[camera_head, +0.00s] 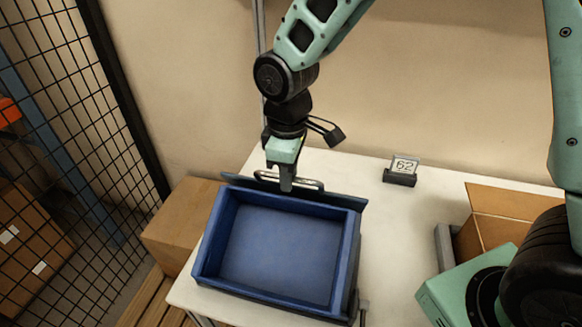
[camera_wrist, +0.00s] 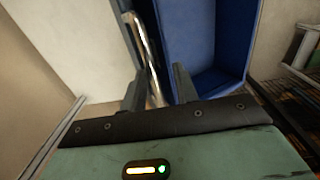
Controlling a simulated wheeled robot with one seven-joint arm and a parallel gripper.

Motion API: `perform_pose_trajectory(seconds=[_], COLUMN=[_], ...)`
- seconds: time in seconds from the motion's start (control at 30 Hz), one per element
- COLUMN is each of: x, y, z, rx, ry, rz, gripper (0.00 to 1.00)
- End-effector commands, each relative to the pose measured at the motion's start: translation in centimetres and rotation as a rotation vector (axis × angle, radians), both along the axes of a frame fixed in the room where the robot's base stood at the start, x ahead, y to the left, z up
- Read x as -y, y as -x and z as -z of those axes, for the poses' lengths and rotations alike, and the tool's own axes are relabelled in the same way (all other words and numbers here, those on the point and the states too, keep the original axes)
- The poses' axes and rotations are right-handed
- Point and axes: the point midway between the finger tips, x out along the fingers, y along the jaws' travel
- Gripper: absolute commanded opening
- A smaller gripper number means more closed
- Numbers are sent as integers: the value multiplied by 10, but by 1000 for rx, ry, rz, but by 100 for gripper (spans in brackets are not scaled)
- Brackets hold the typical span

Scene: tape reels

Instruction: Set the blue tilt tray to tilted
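The blue tilt tray (camera_head: 280,252) is an empty open box at the front of the white table. A dark blue plate with a metal bar handle (camera_head: 310,184) runs along its back edge. The tray looks roughly level, though its exact angle is hard to tell. My gripper (camera_head: 287,187) points down at the middle of the handle. In the wrist view the fingers of my gripper (camera_wrist: 158,86) stand apart on either side of the handle (camera_wrist: 148,50), with gaps showing. The tray's blue inside (camera_wrist: 205,45) shows to the right there.
An open cardboard box (camera_head: 500,205) is further right. A closed cardboard box (camera_head: 178,220) is left of the table. A black mesh fence (camera_head: 75,110) stands at far left.

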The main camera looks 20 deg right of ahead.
Motion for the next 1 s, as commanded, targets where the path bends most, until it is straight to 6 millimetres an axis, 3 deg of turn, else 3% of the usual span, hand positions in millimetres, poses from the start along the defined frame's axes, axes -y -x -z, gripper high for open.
perform_pose_trajectory(seconds=[0.67,0.87,1.0], x=[0,0,-1], y=[-2,-2,-1], z=[-4,-34,-67], rx=[5,10,11], ry=[0,-3,-4], rz=[-2,0,-1], gripper=[34,34,34])
